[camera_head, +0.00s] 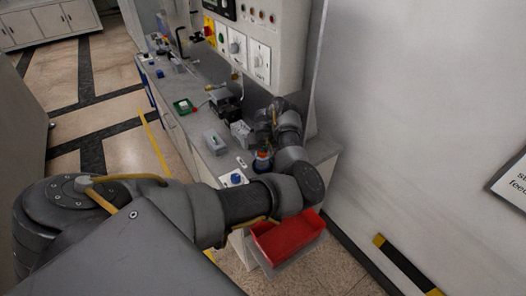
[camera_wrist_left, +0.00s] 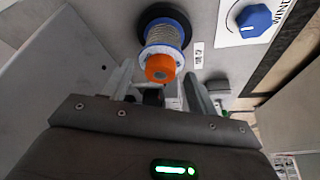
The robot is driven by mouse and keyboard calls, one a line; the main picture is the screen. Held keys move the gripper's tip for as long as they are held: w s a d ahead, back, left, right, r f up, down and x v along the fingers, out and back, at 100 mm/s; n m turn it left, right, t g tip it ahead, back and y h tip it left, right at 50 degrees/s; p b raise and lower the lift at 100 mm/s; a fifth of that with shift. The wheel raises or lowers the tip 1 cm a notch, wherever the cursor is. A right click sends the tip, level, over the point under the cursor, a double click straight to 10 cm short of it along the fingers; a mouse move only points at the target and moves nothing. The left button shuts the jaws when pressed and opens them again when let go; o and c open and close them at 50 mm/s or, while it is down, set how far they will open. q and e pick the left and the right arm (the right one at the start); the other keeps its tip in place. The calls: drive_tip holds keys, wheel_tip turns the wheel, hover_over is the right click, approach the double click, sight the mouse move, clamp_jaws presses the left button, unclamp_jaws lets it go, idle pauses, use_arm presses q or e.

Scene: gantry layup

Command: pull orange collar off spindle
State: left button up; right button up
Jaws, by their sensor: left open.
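The orange collar (camera_wrist_left: 160,68) sits on the near end of the spindle (camera_wrist_left: 166,35) in the left wrist view. The spindle has a blue ring and pale coil behind the collar and a dark round base. My left gripper (camera_wrist_left: 159,78) is open, with one finger on either side of the collar and visible gaps between. In the head view the spindle (camera_head: 262,162) stands on the bench, partly hidden by my left arm, and the collar is too small to make out clearly. My right gripper is in neither view.
A blue knob (camera_wrist_left: 254,18) on a white plate is right of the spindle in the left wrist view. In the head view a red bin (camera_head: 287,238) hangs at the bench's near end.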

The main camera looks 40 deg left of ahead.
sight(263, 153)
use_arm(q)
drive_tip(key=shift+f, duration=0.2)
drive_tip(key=c, duration=1.2)
drive_tip(key=shift+r+p, duration=1.55)
drive_tip(key=shift+p, duration=0.6)
drive_tip(key=shift+r+p, duration=0.85)
drive_tip(key=shift+r, duration=0.85)
